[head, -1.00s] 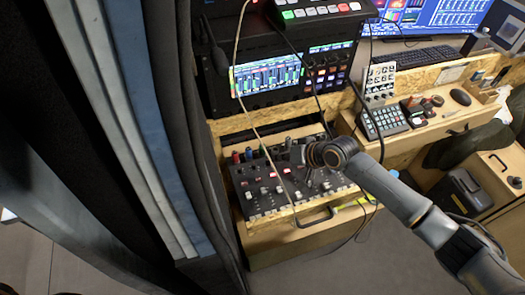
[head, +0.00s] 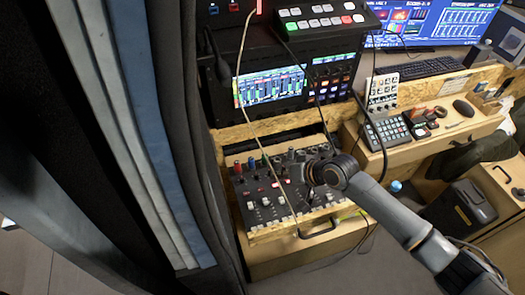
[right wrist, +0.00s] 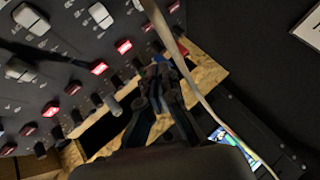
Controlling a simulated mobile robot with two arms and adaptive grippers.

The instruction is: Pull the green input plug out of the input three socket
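The green plug (head: 265,161) stands at the back edge of the dark mixer panel (head: 246,212), right of a blue plug (head: 250,163) and a red plug (head: 237,166). I cannot make out the green plug there. Whether the fingers are apart or closed is unclear. My left gripper is not in view.
A pale cable (head: 240,75) hangs in front of the rack and crosses the panel; it also runs close past the fingers in the right wrist view (right wrist: 200,95). A screen (head: 270,87) stands behind. A dark curtain (head: 205,180) borders the left. A keypad (head: 388,133) lies to the right.

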